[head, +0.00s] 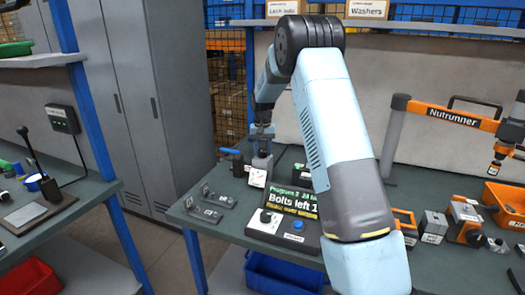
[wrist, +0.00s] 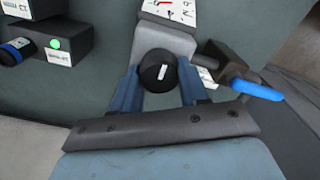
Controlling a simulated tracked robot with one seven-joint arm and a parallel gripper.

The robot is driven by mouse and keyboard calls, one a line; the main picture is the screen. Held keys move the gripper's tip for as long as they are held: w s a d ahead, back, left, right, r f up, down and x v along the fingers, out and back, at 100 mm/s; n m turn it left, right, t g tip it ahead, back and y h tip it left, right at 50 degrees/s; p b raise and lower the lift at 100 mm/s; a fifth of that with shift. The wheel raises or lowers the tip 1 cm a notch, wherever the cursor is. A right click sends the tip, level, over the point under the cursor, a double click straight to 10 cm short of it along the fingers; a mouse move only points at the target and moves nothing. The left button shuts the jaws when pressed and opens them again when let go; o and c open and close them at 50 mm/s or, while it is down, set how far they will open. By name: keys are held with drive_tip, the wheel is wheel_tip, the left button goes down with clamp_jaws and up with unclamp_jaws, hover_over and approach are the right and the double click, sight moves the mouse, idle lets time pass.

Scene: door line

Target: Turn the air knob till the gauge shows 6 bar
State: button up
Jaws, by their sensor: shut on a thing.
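The air knob (wrist: 158,72) is black and round with a white mark, on top of a grey regulator block (wrist: 166,42). In the wrist view, my gripper (wrist: 157,85) has a blue finger on each side of the knob and is shut on it. The gauge (wrist: 172,9) has a white face and a red pointer, but it is cut off by the top edge, so I cannot read it. In the head view, my gripper (head: 262,131) is over the regulator, and the gauge (head: 257,178) faces forward, too small to read.
A valve with a blue lever (wrist: 257,90) stands just right of the knob in the wrist view. A control box (head: 284,222) with a screen stands in front on the bench. A nutrunner arm (head: 445,113) and orange bins (head: 505,203) are at the right.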

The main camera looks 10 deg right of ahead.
sight(263, 149)
drive_tip(key=o, duration=1.1)
drive_tip(key=shift+c, duration=0.2)
wheel_tip(263, 149, up, 14)
drive_tip(key=shift+f, duration=0.2)
